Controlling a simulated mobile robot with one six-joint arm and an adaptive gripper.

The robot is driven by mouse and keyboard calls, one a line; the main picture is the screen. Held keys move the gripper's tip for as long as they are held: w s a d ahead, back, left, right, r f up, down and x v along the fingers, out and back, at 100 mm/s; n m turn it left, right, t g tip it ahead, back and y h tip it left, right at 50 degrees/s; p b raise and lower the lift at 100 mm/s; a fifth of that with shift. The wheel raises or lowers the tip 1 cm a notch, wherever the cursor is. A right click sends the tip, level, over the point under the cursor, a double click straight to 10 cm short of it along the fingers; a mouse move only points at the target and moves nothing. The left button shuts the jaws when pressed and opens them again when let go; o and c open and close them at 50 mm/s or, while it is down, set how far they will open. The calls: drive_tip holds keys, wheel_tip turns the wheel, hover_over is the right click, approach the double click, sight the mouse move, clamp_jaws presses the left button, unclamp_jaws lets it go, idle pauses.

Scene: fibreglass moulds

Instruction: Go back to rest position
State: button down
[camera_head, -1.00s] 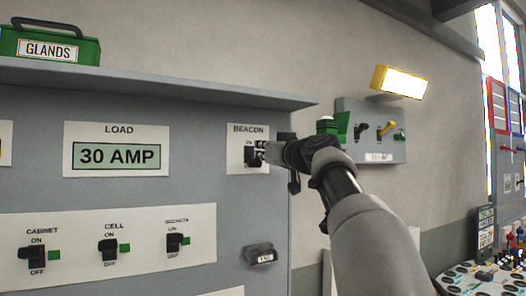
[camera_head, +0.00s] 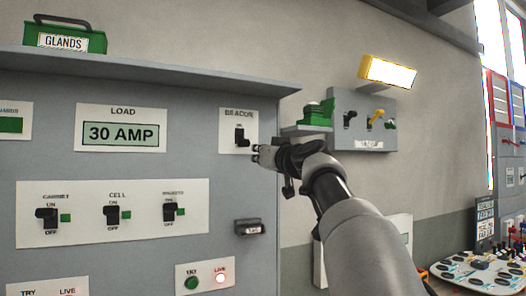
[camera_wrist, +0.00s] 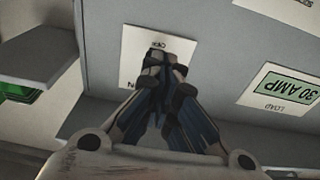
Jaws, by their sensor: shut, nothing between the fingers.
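My gripper (camera_head: 257,154) is shut and empty, in front of the grey panel just below and right of the BEACON switch (camera_head: 241,137). In the head view a small gap shows between the fingertips and the black switch lever. In the wrist view my closed fingers (camera_wrist: 172,78) cover most of the white BEACON plate (camera_wrist: 184,45). The lever itself is hidden behind them there. My arm reaches in from the lower right of the head view.
A shelf above holds a green GLANDS box (camera_head: 64,38). A grey switch box (camera_head: 362,118) hangs on the wall right of the panel.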

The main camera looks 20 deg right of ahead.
drive_tip(key=shift+r, duration=0.1)
drive_tip(key=s+a+f+g+y, duration=0.1)
drive_tip(key=s+a+f+g, duration=0.3)
drive_tip(key=s+a+f, duration=0.55)
drive_tip(key=s+a+f+g+y, duration=0.1)
drive_tip(key=s+a+f+g, duration=0.45)
drive_tip(key=f, duration=0.65)
drive_tip(key=s+a+f+g+h, duration=0.1)
drive_tip(key=s+f+g, duration=0.4)
drive_tip(key=s+f, duration=2.2)
drive_tip(key=s+h, duration=0.1)
drive_tip(key=s, duration=0.1)
drive_tip(key=shift+s+a+h, duration=0.2)
drive_tip(key=shift+s+h, duration=0.1)
drive_tip(key=shift+s, duration=0.1)
